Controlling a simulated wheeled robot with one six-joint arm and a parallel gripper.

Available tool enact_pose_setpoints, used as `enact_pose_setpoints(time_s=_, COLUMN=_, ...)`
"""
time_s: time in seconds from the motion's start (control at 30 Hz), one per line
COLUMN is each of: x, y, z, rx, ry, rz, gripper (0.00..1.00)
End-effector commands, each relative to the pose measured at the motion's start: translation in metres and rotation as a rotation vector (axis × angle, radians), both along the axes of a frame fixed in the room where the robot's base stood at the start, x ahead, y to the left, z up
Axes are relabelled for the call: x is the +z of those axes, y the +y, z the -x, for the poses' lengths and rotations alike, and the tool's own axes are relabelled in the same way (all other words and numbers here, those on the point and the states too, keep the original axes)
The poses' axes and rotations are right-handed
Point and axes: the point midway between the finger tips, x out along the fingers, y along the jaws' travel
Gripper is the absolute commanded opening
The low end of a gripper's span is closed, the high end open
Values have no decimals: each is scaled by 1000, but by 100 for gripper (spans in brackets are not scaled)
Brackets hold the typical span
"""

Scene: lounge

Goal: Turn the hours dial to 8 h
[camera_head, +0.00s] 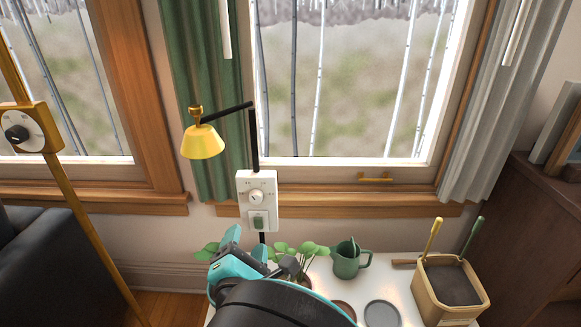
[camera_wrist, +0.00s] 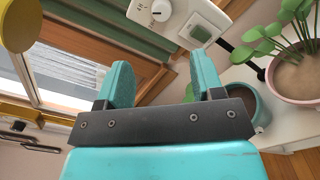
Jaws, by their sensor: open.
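A white wall plate (camera_head: 243,222) under the yellow lamp carries a round white dial (camera_head: 256,197) with small marks around it, too small to read. A green rocker switch (camera_head: 258,222) sits below the dial. In the wrist view the dial (camera_wrist: 161,9) shows at the top edge, partly cut off, with the switch (camera_wrist: 201,33) beside it. My gripper (camera_head: 247,245) is below the plate in the head view. In the wrist view my gripper (camera_wrist: 160,76) has its teal fingers apart with nothing between them, short of the plate and not touching the dial.
A yellow wall lamp (camera_head: 203,142) hangs above left of the plate. A pole at left carries another dark knob (camera_head: 17,133). On the white table stand a potted plant (camera_wrist: 295,75), a green watering can (camera_head: 347,262) and a tool caddy (camera_head: 448,300). Green curtain (camera_head: 208,90) hangs behind.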

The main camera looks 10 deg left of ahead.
Motion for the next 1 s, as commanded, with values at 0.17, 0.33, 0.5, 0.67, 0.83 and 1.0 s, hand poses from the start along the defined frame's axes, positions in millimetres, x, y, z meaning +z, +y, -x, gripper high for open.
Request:
enact_pose_setpoints(time_s=0.17, x=-2, y=8, z=-44, rx=-6, ry=-1, rz=-4, gripper=61)
enact_pose_setpoints(time_s=0.33, x=-2, y=17, z=-80, rx=-6, ry=0, rz=-4, gripper=61)
enact_pose_setpoints(time_s=0.5, x=-2, y=24, z=-108, rx=-4, ry=0, rz=-3, gripper=61)
enact_pose_setpoints(time_s=0.67, x=-2, y=28, z=-122, rx=-3, ry=0, rz=-1, gripper=61)
enact_pose_setpoints(time_s=0.83, x=-2, y=29, z=-125, rx=-2, ry=-1, rz=1, gripper=61)
enact_pose_setpoints(time_s=1.0, x=-2, y=29, z=-125, rx=-1, ry=0, rz=1, gripper=61)
